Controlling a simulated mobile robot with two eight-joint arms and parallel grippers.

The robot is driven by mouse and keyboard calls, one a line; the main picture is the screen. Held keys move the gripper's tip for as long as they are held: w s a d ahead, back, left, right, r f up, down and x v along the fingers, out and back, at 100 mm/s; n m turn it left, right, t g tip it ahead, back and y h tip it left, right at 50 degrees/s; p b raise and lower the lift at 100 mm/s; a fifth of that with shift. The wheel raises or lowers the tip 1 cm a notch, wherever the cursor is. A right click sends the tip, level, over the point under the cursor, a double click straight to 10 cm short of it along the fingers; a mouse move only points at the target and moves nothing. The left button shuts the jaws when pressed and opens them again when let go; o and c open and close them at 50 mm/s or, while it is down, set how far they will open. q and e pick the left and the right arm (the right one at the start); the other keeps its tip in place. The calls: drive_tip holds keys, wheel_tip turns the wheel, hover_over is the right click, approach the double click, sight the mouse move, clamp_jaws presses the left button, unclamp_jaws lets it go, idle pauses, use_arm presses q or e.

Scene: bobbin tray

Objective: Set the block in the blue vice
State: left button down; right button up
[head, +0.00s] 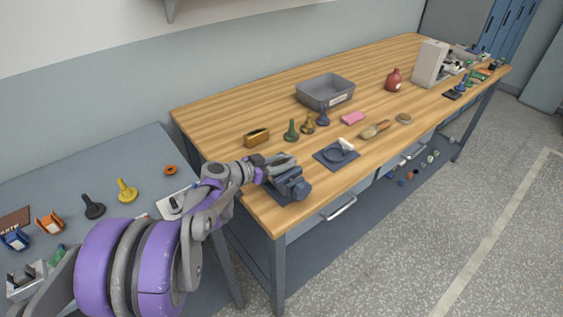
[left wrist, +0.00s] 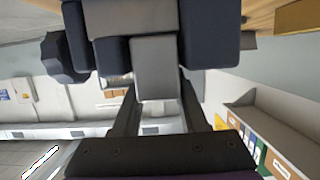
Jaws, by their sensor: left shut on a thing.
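The dark blue vice (head: 293,188) stands near the front left corner of the wooden bench. In the left wrist view its dark blue jaws (left wrist: 210,35) fill the top of the picture. My left gripper (head: 268,170) reaches in from the left and is at the vice. It is shut on a grey block (left wrist: 153,70), which shows between its two fingers in the left wrist view. The block appears between the vice jaws there; whether it rests on the vice floor cannot be told. In the head view the gripper and vice largely hide the block. My right gripper is not in view.
A yellow-brown box (head: 256,138) is just behind the vice. Green, brass and blue bobbin-like pieces (head: 291,131) stand behind it, near a grey tray (head: 325,92). A lower grey table (head: 120,160) is at left.

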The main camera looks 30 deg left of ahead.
use_arm(q)
drive_tip(key=shift+c, duration=1.8)
unclamp_jaws()
drive_tip(key=v, duration=1)
drive_tip(key=shift+s, duration=0.4)
